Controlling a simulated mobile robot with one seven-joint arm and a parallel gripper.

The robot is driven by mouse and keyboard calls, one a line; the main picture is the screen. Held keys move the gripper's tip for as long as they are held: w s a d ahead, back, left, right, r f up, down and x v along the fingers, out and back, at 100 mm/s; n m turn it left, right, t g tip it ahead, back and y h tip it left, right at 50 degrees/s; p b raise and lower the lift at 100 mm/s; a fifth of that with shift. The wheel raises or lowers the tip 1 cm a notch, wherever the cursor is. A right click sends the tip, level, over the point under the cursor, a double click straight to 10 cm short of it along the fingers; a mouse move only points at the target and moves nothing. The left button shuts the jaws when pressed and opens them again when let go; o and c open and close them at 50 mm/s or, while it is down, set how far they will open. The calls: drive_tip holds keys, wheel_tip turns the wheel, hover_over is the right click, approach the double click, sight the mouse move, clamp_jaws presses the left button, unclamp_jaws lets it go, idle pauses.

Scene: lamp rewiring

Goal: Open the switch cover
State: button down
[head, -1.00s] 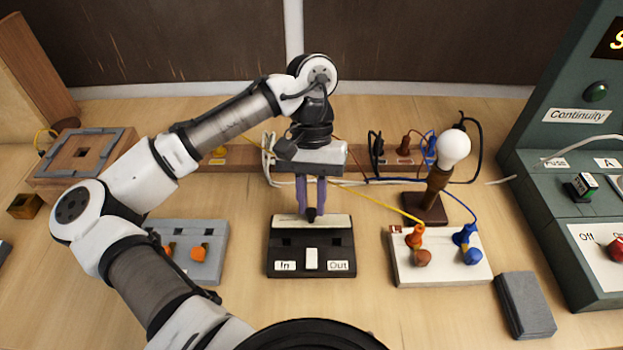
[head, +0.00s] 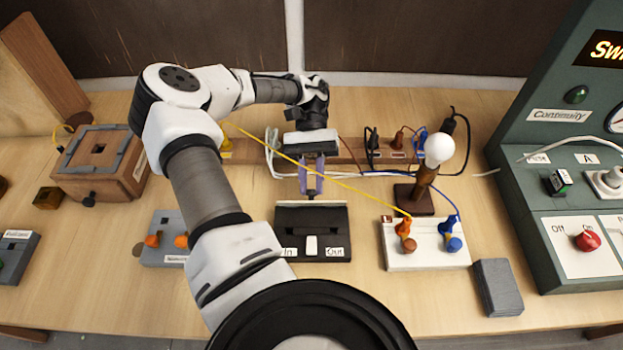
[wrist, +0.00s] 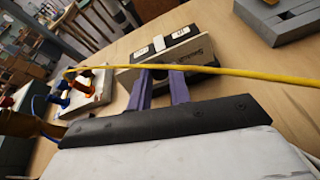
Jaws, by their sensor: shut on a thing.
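The switch box (head: 290,254) stands on the bench, dark, with "In" and "Out" labels and a white rocker (head: 311,245) at its front. Its cover shows as a thin pale strip (head: 330,203) along the back edge in the head view. The exact grip point is hidden.
A yellow wire (head: 370,192) passes close by my fingers, crossing in front of them in the wrist view. The lamp (head: 438,150) and white terminal block (head: 430,262) stand to the right, a grey block (head: 170,252) to the left. Bare bench lies in front.

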drive_tip(key=shift+w+f+g, duration=0.2)
drive_tip(key=shift+g, duration=0.4)
drive_tip(key=c, duration=1.3)
unclamp_jaws()
drive_tip(key=shift+s, duration=0.15)
